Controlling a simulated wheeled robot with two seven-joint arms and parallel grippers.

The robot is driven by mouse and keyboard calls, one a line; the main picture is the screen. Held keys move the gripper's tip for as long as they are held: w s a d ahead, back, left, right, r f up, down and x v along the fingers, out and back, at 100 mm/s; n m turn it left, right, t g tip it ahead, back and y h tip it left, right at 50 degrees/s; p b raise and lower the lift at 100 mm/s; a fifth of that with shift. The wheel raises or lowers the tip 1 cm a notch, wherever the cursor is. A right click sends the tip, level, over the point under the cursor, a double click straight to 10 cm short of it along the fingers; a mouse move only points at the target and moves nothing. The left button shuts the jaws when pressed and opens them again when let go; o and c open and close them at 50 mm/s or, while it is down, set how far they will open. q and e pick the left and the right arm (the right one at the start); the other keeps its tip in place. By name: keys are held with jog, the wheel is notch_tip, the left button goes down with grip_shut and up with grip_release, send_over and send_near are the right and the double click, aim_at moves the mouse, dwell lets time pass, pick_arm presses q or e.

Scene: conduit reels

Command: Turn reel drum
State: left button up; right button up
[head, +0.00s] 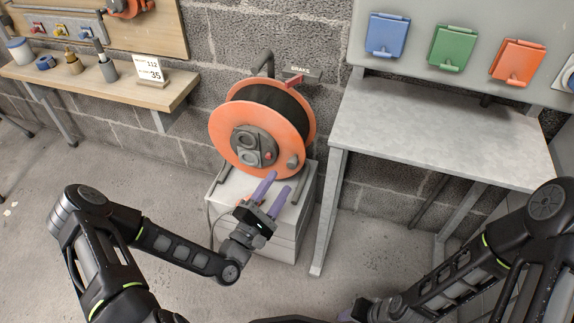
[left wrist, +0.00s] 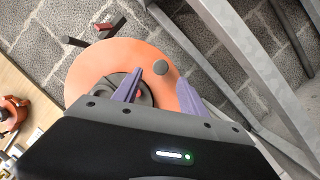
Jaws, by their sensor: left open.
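The reel drum (head: 228,112) has orange side discs, dark cable wound between them and a grey hub. It stands upright in a grey frame on a pale cabinet (head: 288,237) against the wall. A grey knob (head: 292,162) sits near the lower right rim of its front disc. My left gripper (head: 273,192) is open and empty, in front of and below the disc, with its purple fingers apart. In the left wrist view the fingers point at the orange disc (left wrist: 92,75), and the knob (left wrist: 160,68) shows between and beyond their tips. My right gripper's fingers are mostly hidden at the bottom edge.
A red lever (head: 293,81) under a "BRAKE" sign (head: 303,72) is above the reel. A grey table (head: 440,135) stands close on the right, its leg beside the cabinet. A wooden bench (head: 120,88) is at the left. The floor between is clear.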

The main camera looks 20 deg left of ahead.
aim_at(290, 167)
pick_arm(q)
jog(key=shift+b+x, duration=0.6)
jog(key=shift+x, duration=3.35)
jog(key=shift+c, duration=0.4)
grip_shut()
